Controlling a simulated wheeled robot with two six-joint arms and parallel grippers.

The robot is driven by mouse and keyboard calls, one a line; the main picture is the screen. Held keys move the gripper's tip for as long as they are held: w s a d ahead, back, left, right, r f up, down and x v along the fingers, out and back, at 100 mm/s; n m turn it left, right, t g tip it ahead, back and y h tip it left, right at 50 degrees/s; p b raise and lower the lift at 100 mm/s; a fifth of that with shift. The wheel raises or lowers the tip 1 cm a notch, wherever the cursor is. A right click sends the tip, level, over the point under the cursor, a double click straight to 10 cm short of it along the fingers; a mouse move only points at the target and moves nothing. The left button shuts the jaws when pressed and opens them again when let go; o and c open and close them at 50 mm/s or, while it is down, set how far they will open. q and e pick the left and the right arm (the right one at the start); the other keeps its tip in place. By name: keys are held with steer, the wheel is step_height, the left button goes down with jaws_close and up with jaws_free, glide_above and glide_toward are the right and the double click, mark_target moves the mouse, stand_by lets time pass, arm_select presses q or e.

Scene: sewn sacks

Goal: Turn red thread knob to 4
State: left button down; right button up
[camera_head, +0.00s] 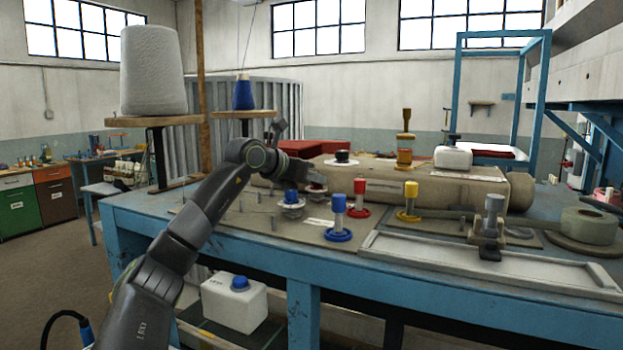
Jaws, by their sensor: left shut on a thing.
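The red thread knob (317,189) is a small dark red cap on a pale disc, on the board at the middle of the blue table. A blue knob (291,198) of the same kind stands in front of it to the left. My left arm reaches in from the lower left and bends down to the right. My left gripper (315,180) is at the red knob from above and is shut on it. The fingertips are small and partly hidden, and the dial numbers are too small to read. My right gripper is out of view.
Blue (338,207), red (360,194) and yellow (410,197) posts stand right of the knobs. A pale tray (490,268) lies at the front right. A large white thread cone (152,72) stands left on a wooden stand.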

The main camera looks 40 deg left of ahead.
arm_select(q)
steer(key=c, duration=1.2)
jaws_free()
steer(key=shift+c, duration=0.2)
steer(key=shift+s+a+r+b, duration=0.1)
steer(key=shift+s+b, duration=0.35)
steer(key=shift+s, duration=0.05)
steer(key=d+b+v, duration=0.1)
steer(key=b+v, duration=0.7)
steer(key=v, duration=0.8)
steer(key=shift+s+a, duration=0.2)
steer(key=shift+a, duration=0.15)
steer(key=shift+r, duration=0.1)
